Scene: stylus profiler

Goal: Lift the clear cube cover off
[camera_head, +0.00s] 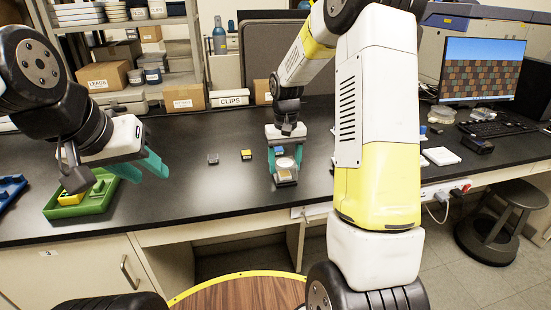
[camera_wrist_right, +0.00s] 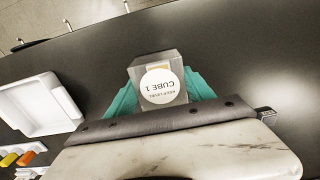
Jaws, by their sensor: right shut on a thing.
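The clear cube cover (camera_wrist_right: 172,62) is a see-through box with a round white label reading "CUBE 1". It also shows in the head view (camera_head: 286,174), over the bench, with a pale disc on its top and a dark part below. My right gripper (camera_head: 285,162) reaches down from above and is shut on the cover, with a teal finger on each side in the wrist view. Whether the cover touches what is under it I cannot tell. My left gripper (camera_head: 142,168) is at the left above the bench, fingers apart and empty.
A green tray (camera_head: 62,212) with a yellow block stands under my left arm. Small grey (camera_head: 213,158) and yellow (camera_head: 246,155) blocks sit on the black bench behind the cover. A white tray (camera_wrist_right: 38,108) lies left in the wrist view.

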